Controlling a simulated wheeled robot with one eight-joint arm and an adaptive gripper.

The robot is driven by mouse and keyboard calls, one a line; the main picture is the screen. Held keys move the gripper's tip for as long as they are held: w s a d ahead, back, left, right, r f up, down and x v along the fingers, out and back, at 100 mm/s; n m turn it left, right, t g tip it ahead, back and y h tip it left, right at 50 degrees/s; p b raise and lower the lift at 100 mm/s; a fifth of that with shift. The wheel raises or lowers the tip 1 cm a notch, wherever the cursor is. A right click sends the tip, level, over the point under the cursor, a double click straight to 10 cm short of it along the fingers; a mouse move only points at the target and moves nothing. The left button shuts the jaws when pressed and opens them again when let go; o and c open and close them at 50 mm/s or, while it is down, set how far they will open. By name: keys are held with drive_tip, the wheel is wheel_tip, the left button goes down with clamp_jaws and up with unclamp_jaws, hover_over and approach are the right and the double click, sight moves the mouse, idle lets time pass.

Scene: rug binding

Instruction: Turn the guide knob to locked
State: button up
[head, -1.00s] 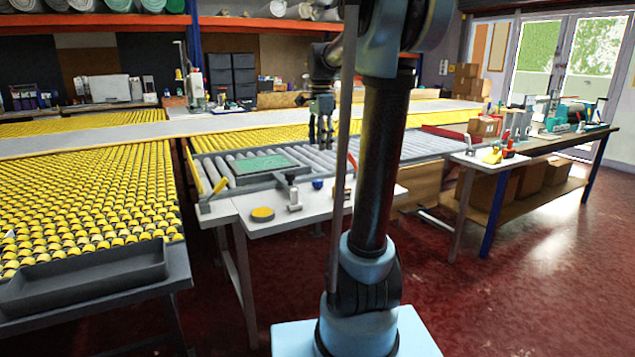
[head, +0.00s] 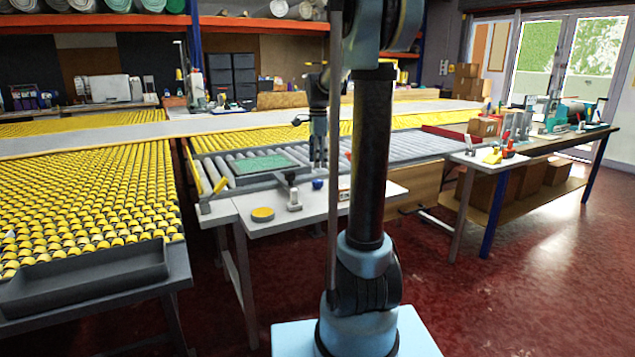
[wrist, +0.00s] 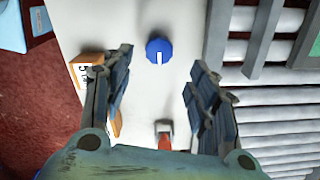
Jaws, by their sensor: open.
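A round blue knob (wrist: 157,48) with a white pointer line sits on the white table top (wrist: 170,15). In the wrist view the line runs from the knob's middle toward the bottom of the picture. The knob also shows small in the head view (head: 317,184). No lettering for a locked position is readable. My gripper (wrist: 160,72) is open and empty, its fingers spread wide on either side of the knob's line in the wrist view. In the head view my gripper (head: 318,163) hangs above and apart from the knob.
An orange block with a white label (wrist: 86,70) stands beside the left finger. A red-tipped lever (wrist: 165,138) lies between the fingers, nearer the palm. Grey rollers (wrist: 280,115) run along the right. A yellow disc (head: 262,214) lies at the table's front.

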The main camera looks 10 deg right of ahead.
sight(318, 181)
wheel_tip(318, 181, down, 8)
drive_tip(key=shift+f, duration=0.15)
idle(0.3)
drive_tip(key=c, duration=1.1)
